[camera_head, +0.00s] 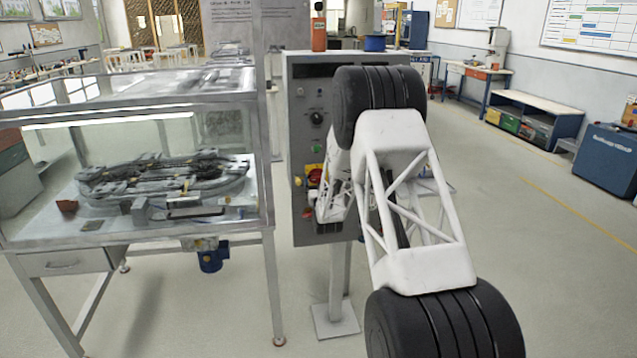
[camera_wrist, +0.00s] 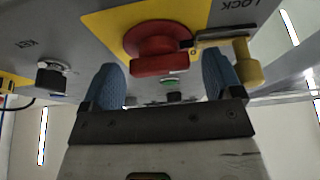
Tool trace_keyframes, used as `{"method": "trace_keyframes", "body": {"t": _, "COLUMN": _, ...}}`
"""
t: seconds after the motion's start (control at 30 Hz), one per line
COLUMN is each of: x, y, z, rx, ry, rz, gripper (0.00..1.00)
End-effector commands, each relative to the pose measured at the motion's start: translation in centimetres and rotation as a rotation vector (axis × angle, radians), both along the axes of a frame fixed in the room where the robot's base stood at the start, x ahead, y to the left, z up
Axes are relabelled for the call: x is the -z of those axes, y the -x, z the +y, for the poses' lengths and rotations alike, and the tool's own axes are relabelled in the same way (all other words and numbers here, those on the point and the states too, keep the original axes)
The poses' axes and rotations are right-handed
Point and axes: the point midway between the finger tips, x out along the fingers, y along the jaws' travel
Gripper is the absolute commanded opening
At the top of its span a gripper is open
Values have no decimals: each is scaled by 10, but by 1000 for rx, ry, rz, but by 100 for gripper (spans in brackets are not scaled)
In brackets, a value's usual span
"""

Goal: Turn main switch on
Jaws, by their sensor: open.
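The main switch appears to be the red knob on a yellow plate (camera_head: 314,175) on the grey control panel (camera_head: 301,110). In the wrist view the red knob (camera_wrist: 155,47) is large and lies just beyond my gripper (camera_wrist: 163,80). The two blue fingertips are spread apart, one towards each side of the knob, with nothing held between them. Whether they touch the knob cannot be told. A brass-coloured lock part (camera_wrist: 243,68) sits right of the knob, close to the right finger, under the word LOCK. In the head view my arm covers part of the panel and most of the gripper.
A black key switch (camera_wrist: 52,76) sits left of the left finger. A black dial (camera_head: 317,118) and a green button (camera_head: 316,149) are higher on the panel. A glass case (camera_head: 160,85) with a ring track (camera_head: 165,176) stands left. Open floor (camera_head: 560,270) lies right.

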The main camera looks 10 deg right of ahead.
Motion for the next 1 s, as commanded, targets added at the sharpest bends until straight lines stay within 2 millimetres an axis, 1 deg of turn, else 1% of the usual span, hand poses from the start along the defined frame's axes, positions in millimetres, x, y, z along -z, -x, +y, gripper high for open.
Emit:
{"method": "trace_keyframes", "body": {"t": 0.1, "x": 0, "y": 0, "z": 0, "rx": 0, "ry": 0, "rz": 0, "gripper": 85}}
{"method": "trace_keyframes", "body": {"t": 0.13, "x": 0, "y": 0, "z": 0, "rx": 0, "ry": 0, "rz": 0, "gripper": 84}}
{"method": "trace_keyframes", "body": {"t": 0.4, "x": 0, "y": 0, "z": 0, "rx": 0, "ry": 0, "rz": 0, "gripper": 42}}
{"method": "trace_keyframes", "body": {"t": 0.43, "x": 0, "y": 0, "z": 0, "rx": 0, "ry": 0, "rz": 0, "gripper": 38}}
{"method": "trace_keyframes", "body": {"t": 0.47, "x": 0, "y": 0, "z": 0, "rx": 0, "ry": 0, "rz": 0, "gripper": 36}}
{"method": "trace_keyframes", "body": {"t": 0.77, "x": 0, "y": 0, "z": 0, "rx": 1, "ry": -27, "rz": 0, "gripper": 36}}
{"method": "trace_keyframes", "body": {"t": 1.0, "x": 0, "y": 0, "z": 1, "rx": 0, "ry": -125, "rz": 0, "gripper": 36}}
